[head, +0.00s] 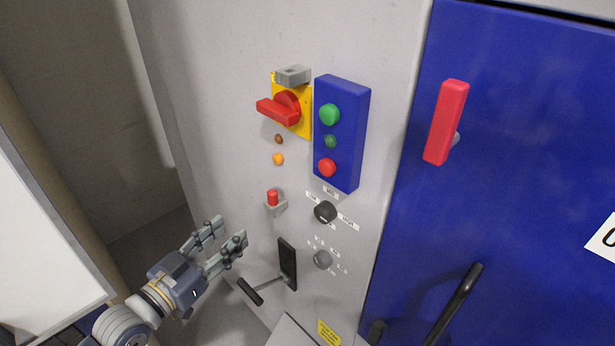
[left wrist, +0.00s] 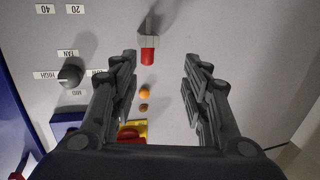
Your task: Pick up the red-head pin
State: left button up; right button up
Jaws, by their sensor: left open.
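The red-head pin (head: 272,197) sits upright in a small grey holder (head: 277,209) on the grey cabinet front. Only its red head shows clearly. In the left wrist view the red-head pin (left wrist: 148,56) appears near the top middle, beyond the fingertips and roughly between them, a little left of the gap's centre. My left gripper (head: 229,229) is open and empty, below and to the left of the pin in the head view. In the left wrist view the left gripper (left wrist: 158,72) shows both fingers spread, apart from the pin. My right gripper is not in view.
A yellow plate with a red rotary switch (head: 287,103) and a blue button box (head: 340,135) stand above the pin. A black knob (head: 325,211) is to its right. A black lever handle (head: 250,291) juts out below. A blue door (head: 500,180) fills the right.

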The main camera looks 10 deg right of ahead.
aim_at(269, 196)
pick_arm(q)
jog(key=shift+m+h, duration=0.4)
jog(key=shift+h, duration=0.1)
jog(key=w+d+r, duration=0.1)
jog(key=d, duration=0.1)
jog(key=w+d+r+p, duration=0.1)
jog(key=d, duration=0.1)
jog(key=w+d+p, duration=0.1)
jog(key=w+d, duration=0.1)
jog(key=shift+r, duration=0.4)
jog(key=p+x, duration=0.1)
jog(key=x, duration=0.3)
jog(key=shift+w+a+p, duration=0.1)
jog(key=shift+p, duration=0.25)
jog(key=shift+w+d+f, duration=0.15)
jog(key=shift+w+d, duration=0.05)
jog(key=shift+s+a, duration=0.1)
jog(key=shift+c, duration=0.6)
grip_shut()
